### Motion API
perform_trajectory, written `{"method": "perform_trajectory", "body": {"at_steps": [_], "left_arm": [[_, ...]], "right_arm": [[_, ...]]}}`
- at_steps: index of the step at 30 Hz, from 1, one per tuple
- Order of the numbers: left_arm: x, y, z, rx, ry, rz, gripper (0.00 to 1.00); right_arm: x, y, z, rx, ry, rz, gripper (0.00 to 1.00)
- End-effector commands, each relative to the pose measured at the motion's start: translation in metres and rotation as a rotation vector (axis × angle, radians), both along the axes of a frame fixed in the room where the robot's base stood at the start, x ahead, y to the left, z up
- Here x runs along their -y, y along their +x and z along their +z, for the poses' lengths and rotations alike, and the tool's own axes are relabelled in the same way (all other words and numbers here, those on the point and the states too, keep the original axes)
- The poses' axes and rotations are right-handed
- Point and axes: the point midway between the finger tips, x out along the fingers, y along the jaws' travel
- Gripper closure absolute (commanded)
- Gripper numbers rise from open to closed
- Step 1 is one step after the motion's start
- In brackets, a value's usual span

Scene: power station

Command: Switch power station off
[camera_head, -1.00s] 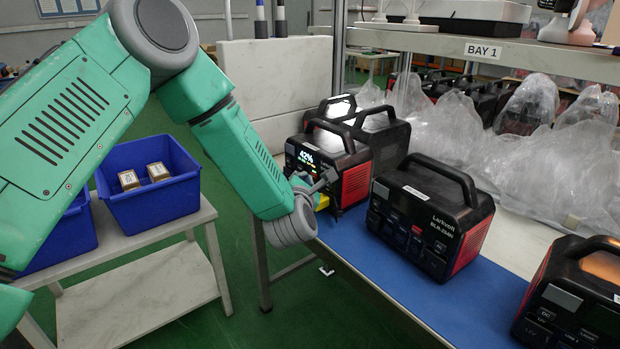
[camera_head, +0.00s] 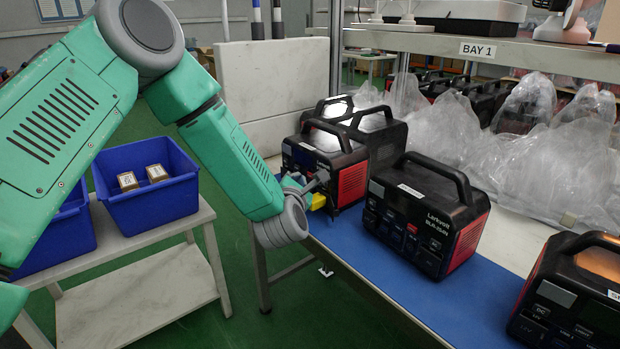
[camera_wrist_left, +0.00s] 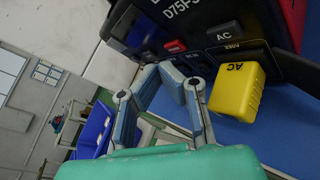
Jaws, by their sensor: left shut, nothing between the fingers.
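The black power station (camera_head: 350,182) with red sides stands at the far left end of the blue mat, and the part of its screen that shows is dark. My right gripper is not in view.
A Larkvolt power station (camera_head: 425,215) and another at the right edge (camera_head: 575,297) stand on the blue mat (camera_head: 375,262). Clear plastic-wrapped goods (camera_head: 490,150) fill the back. A blue bin (camera_head: 150,205) with small boxes stands on a side table at left. The BAY 1 shelf (camera_head: 560,62) hangs above.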

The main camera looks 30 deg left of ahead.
Motion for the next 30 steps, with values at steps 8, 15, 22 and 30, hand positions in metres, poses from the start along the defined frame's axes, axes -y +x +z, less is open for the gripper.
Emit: {"method": "perform_trajectory", "body": {"at_steps": [8,15,22,30], "left_arm": [[-0.002,-0.001,-0.001,-0.001,-0.001,0.000,1.00],[-0.009,-0.016,-0.001,-0.002,-0.003,0.001,1.00],[-0.017,-0.037,-0.001,-0.002,-0.003,0.000,1.00],[-0.024,-0.056,-0.001,0.000,-0.002,0.000,1.00]], "right_arm": [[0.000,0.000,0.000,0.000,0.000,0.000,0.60],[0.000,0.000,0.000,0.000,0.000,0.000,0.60],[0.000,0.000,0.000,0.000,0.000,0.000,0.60],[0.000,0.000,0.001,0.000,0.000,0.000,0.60]]}}
